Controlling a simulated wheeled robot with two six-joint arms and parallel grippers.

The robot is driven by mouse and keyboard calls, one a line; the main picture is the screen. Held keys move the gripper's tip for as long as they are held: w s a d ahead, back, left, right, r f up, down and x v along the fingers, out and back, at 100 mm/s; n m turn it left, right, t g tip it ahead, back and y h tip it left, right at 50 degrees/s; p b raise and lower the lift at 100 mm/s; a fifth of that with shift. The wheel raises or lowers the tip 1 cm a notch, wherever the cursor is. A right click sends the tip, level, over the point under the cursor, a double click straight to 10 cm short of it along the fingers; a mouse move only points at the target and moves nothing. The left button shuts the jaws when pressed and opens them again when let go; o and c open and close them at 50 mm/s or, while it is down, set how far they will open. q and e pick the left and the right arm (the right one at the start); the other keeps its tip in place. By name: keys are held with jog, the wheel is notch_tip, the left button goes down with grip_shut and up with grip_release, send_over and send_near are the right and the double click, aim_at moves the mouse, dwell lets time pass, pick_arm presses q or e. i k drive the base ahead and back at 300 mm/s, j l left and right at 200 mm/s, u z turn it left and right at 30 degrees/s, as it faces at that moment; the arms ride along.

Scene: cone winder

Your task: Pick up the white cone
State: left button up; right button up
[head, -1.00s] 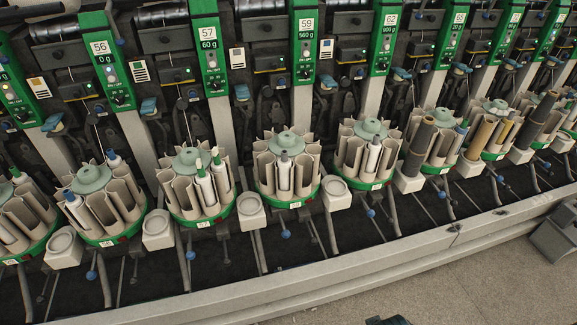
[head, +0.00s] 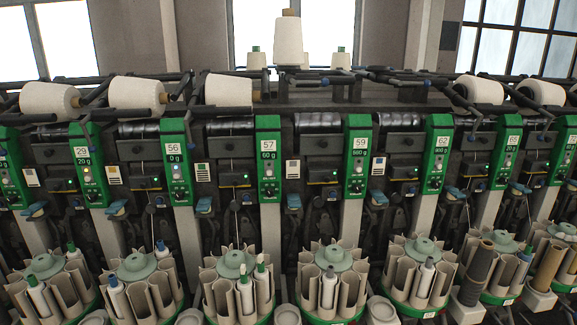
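One white cone (head: 289,42) stands upright on top of the machine at upper centre, with a brown tip above it. Other white cones lie on their sides along the winding row: one at far left (head: 48,98), one beside it (head: 134,93), one left of centre (head: 229,90) and two at the right (head: 480,90) (head: 541,92). I cannot tell which one the task means. Neither of my grippers is in view.
Dark bars (head: 350,82) run around the cones. Below stand green numbered panels (head: 268,160) and round magazines (head: 235,285) holding several thin bobbins. More white cones (head: 341,59) stand behind, partly hidden. Windows (head: 296,28) are at the back.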

aim_at(287, 48)
jog(key=l+u, duration=0.15)
jog(key=u, duration=0.2)
jog(key=i+l+u, duration=0.1)
jog(key=u, duration=0.3)
jog(key=l+u, duration=0.35)
